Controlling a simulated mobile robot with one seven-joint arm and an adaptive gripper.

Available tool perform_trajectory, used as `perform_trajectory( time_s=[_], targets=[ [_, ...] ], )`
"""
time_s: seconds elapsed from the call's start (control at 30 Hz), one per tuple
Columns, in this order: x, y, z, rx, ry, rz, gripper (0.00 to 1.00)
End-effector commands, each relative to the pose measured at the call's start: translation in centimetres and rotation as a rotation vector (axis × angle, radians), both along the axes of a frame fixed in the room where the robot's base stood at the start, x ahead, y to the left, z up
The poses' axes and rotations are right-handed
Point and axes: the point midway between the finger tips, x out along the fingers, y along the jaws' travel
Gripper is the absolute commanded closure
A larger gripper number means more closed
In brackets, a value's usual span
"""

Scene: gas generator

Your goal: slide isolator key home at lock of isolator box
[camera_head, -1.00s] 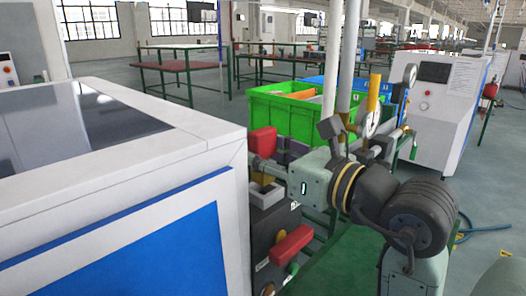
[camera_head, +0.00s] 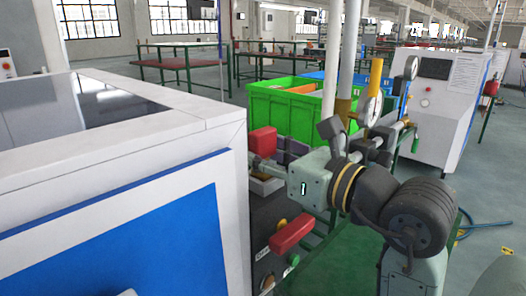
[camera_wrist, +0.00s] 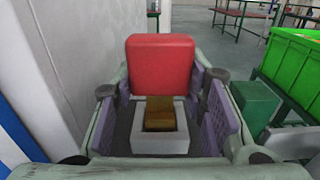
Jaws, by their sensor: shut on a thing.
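The isolator key has a red block head (camera_head: 263,140) and a short brass-coloured shank. In the wrist view the red head (camera_wrist: 160,63) stands upright between the far ends of my fingers, with the shank (camera_wrist: 159,112) below it. The shank reaches into the pale square collar of the lock (camera_wrist: 160,142). The collar (camera_head: 266,186) also shows on top of the dark isolator box (camera_head: 264,217) in the head view. My gripper (camera_wrist: 164,95), with purple pads, is shut on the key. How deep the shank sits inside the collar is hidden.
A red handle (camera_head: 291,233) and a green button (camera_head: 293,260) are on the isolator box. A white and blue cabinet (camera_head: 205,130) stands close on the left. A green crate (camera_head: 284,115) stands behind; pipes and a gauge (camera_head: 371,110) rise to the right.

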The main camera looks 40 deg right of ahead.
Motion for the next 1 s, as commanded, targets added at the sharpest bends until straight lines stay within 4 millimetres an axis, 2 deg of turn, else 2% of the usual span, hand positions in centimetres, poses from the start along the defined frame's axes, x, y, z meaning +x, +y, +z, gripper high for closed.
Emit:
perform_trajectory(
  time_s=[0.23,0.27,0.6,0.87,1.0],
  targets=[
    [0.00,0.00,-0.73,0.000,0.000,0.000,0.91],
    [0.00,0.00,-0.63,0.000,0.000,0.000,0.60],
    [0.00,0.00,-0.58,0.000,0.000,0.000,0.38],
    [-0.01,0.00,-0.60,0.000,0.000,0.000,0.38],
    [-0.83,-0.14,-0.58,0.000,-0.001,-0.002,0.38]
  ],
)
